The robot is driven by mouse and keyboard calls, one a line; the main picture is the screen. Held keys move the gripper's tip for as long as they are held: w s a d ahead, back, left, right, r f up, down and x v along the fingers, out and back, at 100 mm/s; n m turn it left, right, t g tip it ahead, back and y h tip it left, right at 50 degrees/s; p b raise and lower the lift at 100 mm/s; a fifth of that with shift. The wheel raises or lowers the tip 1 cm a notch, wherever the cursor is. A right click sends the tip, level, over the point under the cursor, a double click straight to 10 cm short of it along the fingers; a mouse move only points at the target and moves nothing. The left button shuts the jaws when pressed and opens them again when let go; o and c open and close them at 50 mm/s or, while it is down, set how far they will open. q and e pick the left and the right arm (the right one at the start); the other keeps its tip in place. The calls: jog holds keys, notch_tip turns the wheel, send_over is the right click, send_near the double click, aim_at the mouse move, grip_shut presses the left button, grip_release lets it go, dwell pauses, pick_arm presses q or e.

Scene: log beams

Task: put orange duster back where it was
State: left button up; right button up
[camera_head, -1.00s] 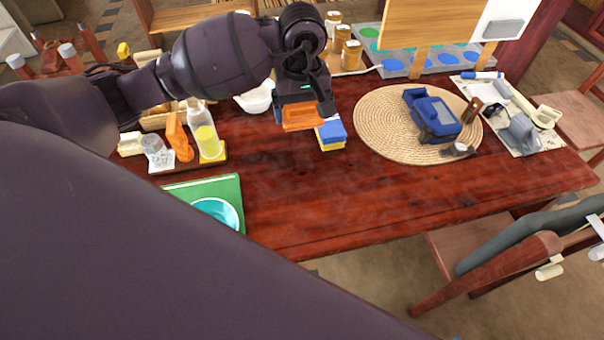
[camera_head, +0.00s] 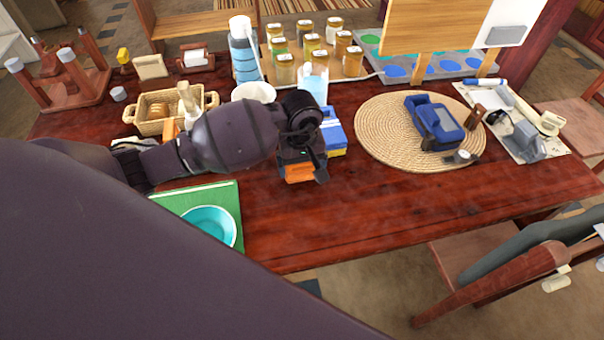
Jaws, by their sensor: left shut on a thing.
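The orange duster (camera_head: 299,173) is in my left gripper (camera_head: 302,163), in the head view. The gripper is shut on it and hides its upper part. It is over the bare red-brown wood of the table (camera_head: 375,205), just in front of a blue and yellow block (camera_head: 334,139). I cannot tell whether the duster touches the wood. My right gripper is not in view.
A green mat (camera_head: 232,197) with a teal bowl (camera_head: 213,226) lies to the left. A round woven mat (camera_head: 380,130) with a blue device (camera_head: 436,122) lies to the right. Jars (camera_head: 285,70), a wicker basket (camera_head: 150,127) and a white bowl (camera_head: 254,92) stand behind. The front middle is clear.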

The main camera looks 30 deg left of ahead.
aim_at(302, 175)
pick_arm(q)
jog(key=shift+f+b, duration=0.4)
jog(key=shift+f, duration=1.9)
jog(key=o, duration=0.7)
jog(key=shift+r, duration=0.1)
notch_tip(302, 175, up, 12)
jog(key=shift+r+p, duration=0.15)
jog(key=shift+p, duration=0.65)
jog(key=shift+s, duration=0.15)
